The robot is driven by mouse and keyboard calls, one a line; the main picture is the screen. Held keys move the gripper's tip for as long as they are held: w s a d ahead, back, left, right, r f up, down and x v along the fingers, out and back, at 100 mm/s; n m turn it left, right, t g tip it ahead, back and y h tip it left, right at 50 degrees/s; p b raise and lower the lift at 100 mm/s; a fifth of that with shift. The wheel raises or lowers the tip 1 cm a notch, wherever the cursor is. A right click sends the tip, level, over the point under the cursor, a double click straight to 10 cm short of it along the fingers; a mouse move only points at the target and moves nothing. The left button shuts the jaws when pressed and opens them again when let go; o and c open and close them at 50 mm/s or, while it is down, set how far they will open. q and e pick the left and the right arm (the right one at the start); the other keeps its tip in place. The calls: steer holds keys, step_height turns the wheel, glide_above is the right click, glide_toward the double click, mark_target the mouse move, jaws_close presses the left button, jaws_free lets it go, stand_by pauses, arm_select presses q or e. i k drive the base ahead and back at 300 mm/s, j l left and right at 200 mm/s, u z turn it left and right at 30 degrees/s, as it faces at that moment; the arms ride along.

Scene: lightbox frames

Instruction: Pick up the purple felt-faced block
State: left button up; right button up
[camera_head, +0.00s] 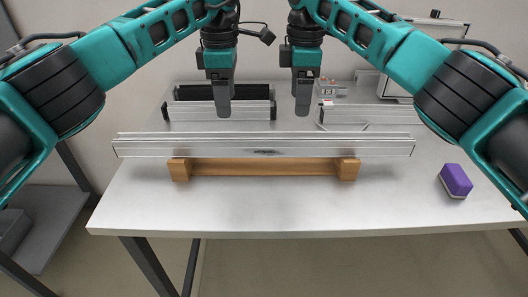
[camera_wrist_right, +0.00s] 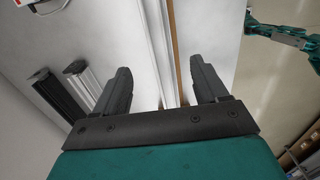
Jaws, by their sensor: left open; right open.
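The purple felt-faced block (camera_head: 456,180) lies on the right side of the white table, near its right end, with a pale layer along its lower edge. It does not show in the right wrist view. My left gripper (camera_head: 223,112) hangs above the table left of centre, fingers pointing down and empty. My right gripper (camera_head: 302,112) hangs just right of it, also pointing down, far to the left of the block. In the right wrist view the right gripper (camera_wrist_right: 160,90) shows two dark fingers spread apart with nothing held between them.
A long silver metal profile (camera_head: 265,146) rests on a wooden stand (camera_head: 265,167) across the table (camera_head: 240,211). Dark and silver bars (camera_head: 218,103) lie behind at left. A small device with red parts (camera_head: 327,87) stands at the back. The table's front right is clear around the block.

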mark_target(458, 185)
steer(key=k, duration=1)
